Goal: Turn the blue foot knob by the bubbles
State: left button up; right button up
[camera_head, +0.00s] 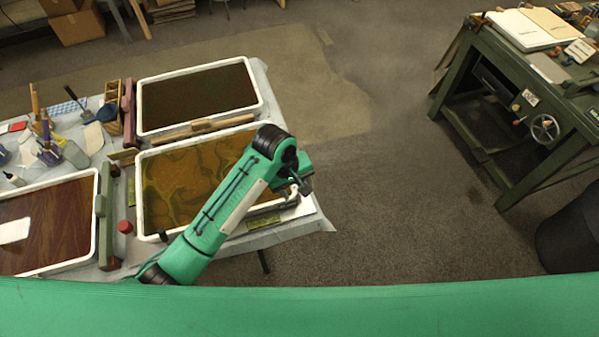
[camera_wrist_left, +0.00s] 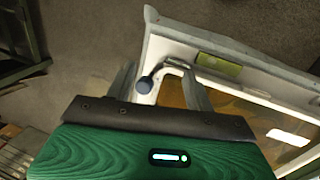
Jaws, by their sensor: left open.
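The blue foot knob (camera_wrist_left: 144,85) shows in the wrist view at the corner of the white-rimmed tray (camera_wrist_left: 240,84), on the end of a pale bent fitting. My left gripper (camera_wrist_left: 158,80) is open, with one finger on each side of the knob. The knob sits nearer the left finger; I cannot tell whether it touches. A yellow-green bubble vial (camera_wrist_left: 219,67) lies on the frame beside the tray. In the head view my left gripper (camera_head: 296,195) is over the right corner of the amber marbled tray (camera_head: 143,212), and the knob is hidden. My right gripper is not in view.
A dark-filled tray (camera_head: 139,110) lies behind, and a brown-red tray (camera_head: 97,205) at left. Open floor (camera_head: 370,200) lies right of the table. A green bench (camera_head: 480,85) with a handwheel stands at far right.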

pick_arm(q)
jog(key=w+d+r+n+y, duration=0.1)
jog(key=w+r+n+y, duration=0.3)
jog(key=w, duration=0.6)
jog(key=shift+n+g+h, duration=0.3)
jog(key=shift+h, duration=0.3)
notch_tip(320, 180, down, 13)
jog(key=p, duration=0.2)
jog(key=shift+s+r+p, duration=0.1)
jog(key=shift+s+p, duration=0.05)
jog(key=shift+p, duration=0.15)
jog(key=c, duration=1)
